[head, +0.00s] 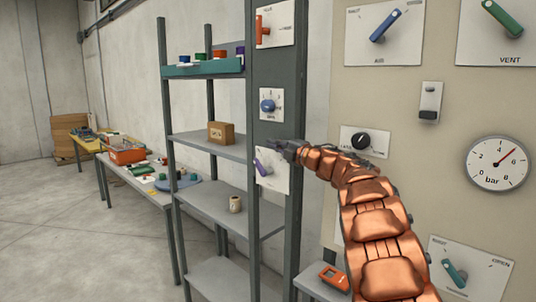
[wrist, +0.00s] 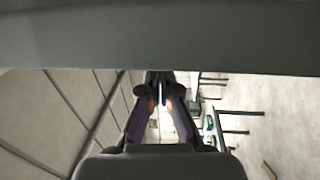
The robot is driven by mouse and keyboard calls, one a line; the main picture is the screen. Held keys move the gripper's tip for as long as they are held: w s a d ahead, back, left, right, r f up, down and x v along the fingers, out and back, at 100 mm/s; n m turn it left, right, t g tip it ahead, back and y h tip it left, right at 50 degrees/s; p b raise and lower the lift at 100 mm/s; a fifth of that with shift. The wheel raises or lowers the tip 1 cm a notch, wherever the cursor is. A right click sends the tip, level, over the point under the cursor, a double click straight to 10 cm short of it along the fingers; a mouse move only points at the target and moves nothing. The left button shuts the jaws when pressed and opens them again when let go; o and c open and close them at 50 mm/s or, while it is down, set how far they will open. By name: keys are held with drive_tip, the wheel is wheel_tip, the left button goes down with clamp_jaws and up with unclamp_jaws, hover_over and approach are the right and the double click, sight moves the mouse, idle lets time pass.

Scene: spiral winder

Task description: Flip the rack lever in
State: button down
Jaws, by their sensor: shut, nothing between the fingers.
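A purple lever (head: 262,167) on a white plate is mounted low on the grey rack's post (head: 283,130). It tilts up to the left, and its label cannot be read. My gripper (head: 277,148) is at the post, just above and right of the purple lever, and partly covers the plate's top. I cannot tell whether it touches the lever. In the wrist view my gripper (wrist: 158,88) has its fingers together and empty, close to a wide grey band (wrist: 160,35). The lever cannot be made out there.
Above on the post are a blue knob (head: 268,105) and an orange lever (head: 262,30). The rack's shelf (head: 215,146) holds a brown box (head: 221,132). A beige panel (head: 410,95) with levers and a gauge (head: 498,163) stands right. Open floor (head: 70,240) lies left.

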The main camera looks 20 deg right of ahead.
drive_tip(key=s+r, duration=0.1)
drive_tip(key=s+d+r, duration=0.1)
drive_tip(key=r, duration=0.1)
drive_tip(key=s+d+r, duration=0.1)
drive_tip(key=s, duration=0.1)
drive_tip(key=shift+s+r+b, duration=0.1)
drive_tip(key=shift+r+b, duration=0.15)
drive_tip(key=shift+b, duration=0.15)
